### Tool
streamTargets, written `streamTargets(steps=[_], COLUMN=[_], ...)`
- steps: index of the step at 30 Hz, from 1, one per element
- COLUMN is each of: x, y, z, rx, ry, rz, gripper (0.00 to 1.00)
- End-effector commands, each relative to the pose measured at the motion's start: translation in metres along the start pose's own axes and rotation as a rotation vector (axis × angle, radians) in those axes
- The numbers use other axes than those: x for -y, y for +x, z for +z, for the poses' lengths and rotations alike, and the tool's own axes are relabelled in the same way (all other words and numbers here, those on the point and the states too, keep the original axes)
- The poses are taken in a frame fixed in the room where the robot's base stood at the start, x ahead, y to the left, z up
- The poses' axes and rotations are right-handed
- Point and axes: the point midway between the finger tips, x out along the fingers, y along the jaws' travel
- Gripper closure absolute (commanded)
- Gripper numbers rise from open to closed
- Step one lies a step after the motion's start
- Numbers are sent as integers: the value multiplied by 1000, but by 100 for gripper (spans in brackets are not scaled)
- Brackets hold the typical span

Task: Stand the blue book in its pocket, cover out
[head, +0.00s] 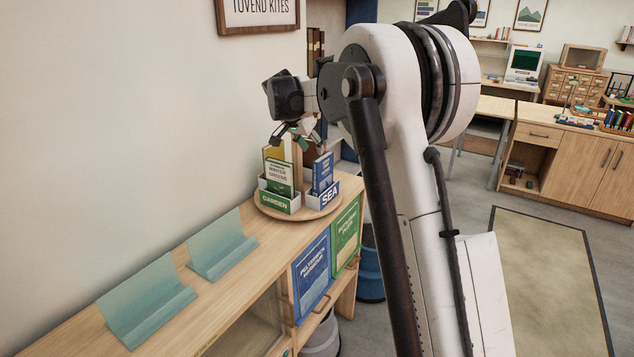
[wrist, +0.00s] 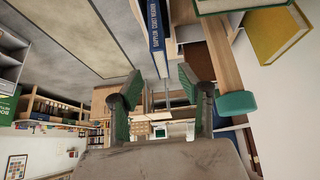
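A blue book (head: 322,173) stands in the white pocket labelled SEA (head: 325,198) on a round wooden stand (head: 275,212). In the wrist view a blue book's lettered spine (wrist: 157,30) comes down from the top, its lower end in line with the gap between my fingers. My gripper (head: 300,132) is above the stand, pointing down; in the wrist view it (wrist: 159,76) is open, with a clear gap and neither finger visibly touching the book. Its fingertips are partly hard to make out in the head view.
The GARDEN pocket (head: 279,201) beside SEA holds green and yellow books. Two empty-looking teal book rests (head: 147,300) (head: 220,246) are on the counter. Blue (head: 312,272) and green (head: 346,235) cover panels are on the counter's front. A wall is close on the left.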

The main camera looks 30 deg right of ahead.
Motion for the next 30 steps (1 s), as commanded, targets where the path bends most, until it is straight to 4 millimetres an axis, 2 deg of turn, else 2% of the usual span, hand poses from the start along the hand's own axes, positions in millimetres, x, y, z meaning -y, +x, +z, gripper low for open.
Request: streamTargets(steps=[5,11,15,21,30], x=[-4,-27,-51,-89,-151], y=[-8,-50,-86,-130,-178], z=[3,24,48,88,159], rx=[3,20,32,42,40], ry=[-12,-96,-178,-292,-457], rz=[-7,-59,-112,-187,-301], gripper=[63,63,63,63,63])
